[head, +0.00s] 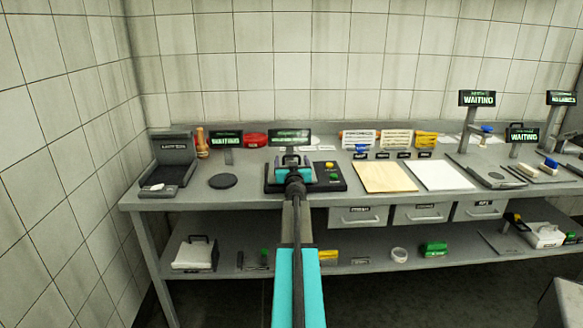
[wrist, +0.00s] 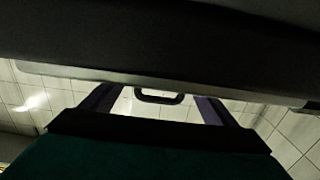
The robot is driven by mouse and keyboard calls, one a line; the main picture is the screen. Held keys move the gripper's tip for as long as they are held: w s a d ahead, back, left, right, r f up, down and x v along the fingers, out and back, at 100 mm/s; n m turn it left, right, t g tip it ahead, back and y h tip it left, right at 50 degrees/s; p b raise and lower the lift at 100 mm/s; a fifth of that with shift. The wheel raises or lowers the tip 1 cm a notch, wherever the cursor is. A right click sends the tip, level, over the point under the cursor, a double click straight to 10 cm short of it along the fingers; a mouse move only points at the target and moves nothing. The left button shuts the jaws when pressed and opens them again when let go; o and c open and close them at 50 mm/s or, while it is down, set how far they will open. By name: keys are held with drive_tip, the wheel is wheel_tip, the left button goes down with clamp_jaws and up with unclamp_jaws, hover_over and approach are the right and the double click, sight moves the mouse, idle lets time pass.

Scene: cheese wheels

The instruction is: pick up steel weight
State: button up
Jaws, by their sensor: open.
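I cannot make out a steel weight for certain in either view. My gripper (head: 292,168) is at the bench, over or in front of a dark device with yellow and green buttons, and my arm hides part of that device. In the wrist view my gripper (wrist: 155,95) has its two fingers wide apart. A dark loop, like a handle (wrist: 160,98), shows between the fingers against pale tiles. It seems apart from them, and I cannot tell what it belongs to. A large dark surface fills the top of the wrist view.
The grey bench (head: 235,199) carries a black tray scale (head: 172,178), a dark round disc (head: 223,181), a tan board (head: 385,177) and a white board (head: 440,176). A lower shelf (head: 345,246) holds a white block with a dark handle (head: 195,254) and a green box (head: 434,248).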

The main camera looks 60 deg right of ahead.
idle(0.4)
drive_tip(key=c, duration=1.7)
drive_tip(key=shift+r, duration=0.15)
wheel_tip(320, 180, up, 4)
drive_tip(key=p, duration=0.4)
drive_tip(key=shift+f, duration=0.25)
drive_tip(key=shift+s+a, duration=0.25)
drive_tip(key=shift+a, duration=0.05)
drive_tip(key=v, duration=0.5)
drive_tip(key=r+p+v, duration=0.1)
drive_tip(key=v, duration=0.4)
drive_tip(key=p+v, duration=0.1)
drive_tip(key=v, duration=0.4)
drive_tip(key=shift+s+r, duration=0.15)
drive_tip(key=shift+s, duration=0.1)
